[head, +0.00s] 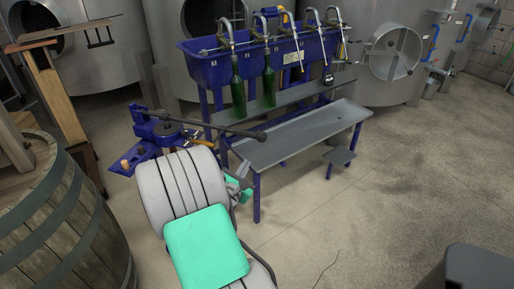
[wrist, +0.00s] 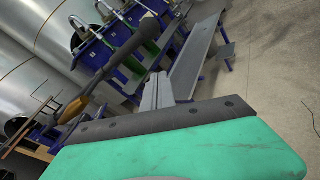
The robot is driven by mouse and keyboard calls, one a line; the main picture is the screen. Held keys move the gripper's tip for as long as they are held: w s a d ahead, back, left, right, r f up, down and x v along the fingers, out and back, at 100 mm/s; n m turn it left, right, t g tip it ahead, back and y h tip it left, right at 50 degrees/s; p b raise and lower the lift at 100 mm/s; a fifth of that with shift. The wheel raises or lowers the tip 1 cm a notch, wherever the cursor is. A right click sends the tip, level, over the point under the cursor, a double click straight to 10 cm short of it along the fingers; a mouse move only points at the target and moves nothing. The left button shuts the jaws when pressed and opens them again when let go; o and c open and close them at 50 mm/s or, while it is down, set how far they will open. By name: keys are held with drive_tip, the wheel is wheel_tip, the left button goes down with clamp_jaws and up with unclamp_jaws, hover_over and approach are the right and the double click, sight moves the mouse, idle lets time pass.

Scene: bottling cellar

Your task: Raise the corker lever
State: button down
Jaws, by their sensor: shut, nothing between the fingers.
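The blue corker (head: 150,131) stands left of centre in the head view, partly hidden behind my arm. Its dark lever (head: 228,130) reaches out to the right, nearly level, and ends in a rounded knob. In the wrist view the lever (wrist: 122,57) slants across the upper left, with a brownish-gold part lower down. My gripper (head: 240,186) is below the lever and mostly hidden by my arm in the head view. In the wrist view its grey fingers (wrist: 158,91) are together and empty, to the right of the lever and apart from it in the picture.
A blue filler trough (head: 215,68) with several spouts and two green bottles (head: 238,94) stands behind the lever. A grey bench (head: 300,136) runs to the right. A wooden barrel (head: 60,225) is at the left. The floor at the right is mostly open.

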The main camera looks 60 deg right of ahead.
drive_tip(key=d+r+p, duration=0.1)
drive_tip(key=d+r, duration=0.1)
drive_tip(key=d, duration=0.7)
drive_tip(key=shift+w+r, duration=0.1)
